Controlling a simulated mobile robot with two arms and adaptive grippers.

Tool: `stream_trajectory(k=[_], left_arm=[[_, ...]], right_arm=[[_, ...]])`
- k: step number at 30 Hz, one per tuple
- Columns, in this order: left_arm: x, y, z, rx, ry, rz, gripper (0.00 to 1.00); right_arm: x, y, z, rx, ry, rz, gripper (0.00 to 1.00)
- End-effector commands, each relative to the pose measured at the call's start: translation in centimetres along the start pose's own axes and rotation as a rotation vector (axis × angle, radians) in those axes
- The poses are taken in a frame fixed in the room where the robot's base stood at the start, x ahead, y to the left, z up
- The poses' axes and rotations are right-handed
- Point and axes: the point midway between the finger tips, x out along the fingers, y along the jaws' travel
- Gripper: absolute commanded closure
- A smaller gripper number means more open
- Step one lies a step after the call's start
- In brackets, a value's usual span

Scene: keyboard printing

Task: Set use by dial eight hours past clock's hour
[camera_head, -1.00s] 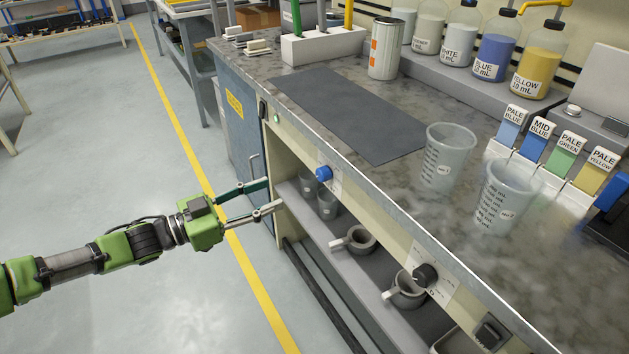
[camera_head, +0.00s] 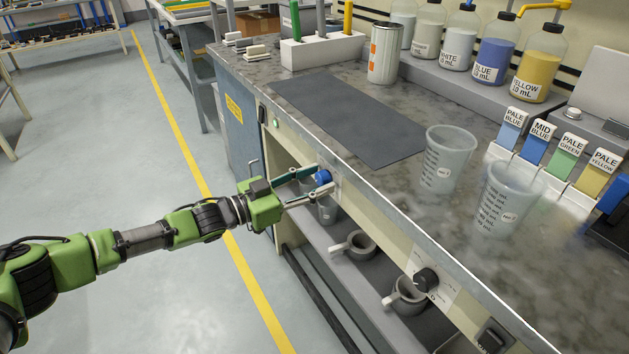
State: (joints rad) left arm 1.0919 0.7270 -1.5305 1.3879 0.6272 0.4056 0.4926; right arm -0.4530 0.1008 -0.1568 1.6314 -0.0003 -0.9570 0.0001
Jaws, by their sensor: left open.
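A blue knob (camera_head: 323,177) sits on a pale plate on the bench's front panel. A black knob (camera_head: 426,279) with a marked plate sits further right on the same panel. The markings are too small to read, so I cannot tell which is the use by dial. No clock shows. My left gripper (camera_head: 321,181) is open, with its fingertips at the blue knob, one at its upper side and one at its lower side. I cannot tell whether they touch it. My right gripper is not in view.
Two clear measuring cups (camera_head: 447,160) and a dark mat (camera_head: 345,117) lie on the bench top. Grey mugs (camera_head: 354,246) stand on the shelf below the panel. A black switch (camera_head: 491,336) is at the lower right. The floor at left is clear.

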Motion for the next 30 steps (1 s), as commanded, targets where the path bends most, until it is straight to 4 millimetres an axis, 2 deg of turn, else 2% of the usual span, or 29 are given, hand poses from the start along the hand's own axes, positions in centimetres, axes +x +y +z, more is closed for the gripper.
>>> stream_trajectory(k=[2,3,7,20,30], left_arm=[[0.0,0.0,0.0,0.0,0.0,0.0,0.58],[0.0,0.0,0.0,0.0,0.0,0.0,0.64],[0.0,0.0,0.0,0.0,0.0,0.0,0.97],[0.0,0.0,-0.1,0.053,0.002,0.0,0.97],[0.0,0.1,-0.1,0.296,0.002,0.0,0.97]], right_arm=[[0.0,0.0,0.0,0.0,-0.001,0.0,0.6],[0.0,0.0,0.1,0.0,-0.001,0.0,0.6],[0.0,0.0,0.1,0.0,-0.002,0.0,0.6],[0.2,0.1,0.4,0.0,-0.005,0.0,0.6],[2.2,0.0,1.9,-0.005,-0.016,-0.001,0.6]])
